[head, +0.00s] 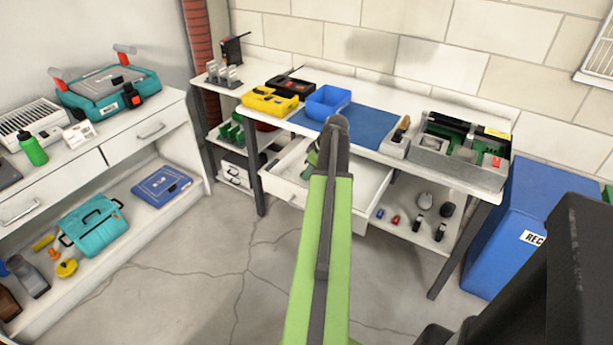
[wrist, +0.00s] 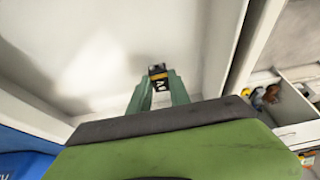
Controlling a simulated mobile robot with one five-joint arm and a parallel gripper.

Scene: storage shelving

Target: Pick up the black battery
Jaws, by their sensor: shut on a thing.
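In the wrist view, the green fingers of my gripper (wrist: 160,86) are closed on a small black battery (wrist: 158,77) with an orange-yellow band and a light mark. The battery sits between the fingertips, with white surfaces behind it. I cannot tell whether it touches any of them. In the head view, my green arm reaches up the middle towards the open white drawer (head: 360,190) under the workbench. The arm hides part of the drawer, and I cannot make out the battery there.
The workbench holds a blue mat (head: 365,125), a blue bin (head: 328,101), a yellow case (head: 270,100) and a grey-green device (head: 460,155). Small items stand on the shelf (head: 400,235) below. A blue recycling bin (head: 525,225) is at right. The floor (head: 220,270) in front is clear.

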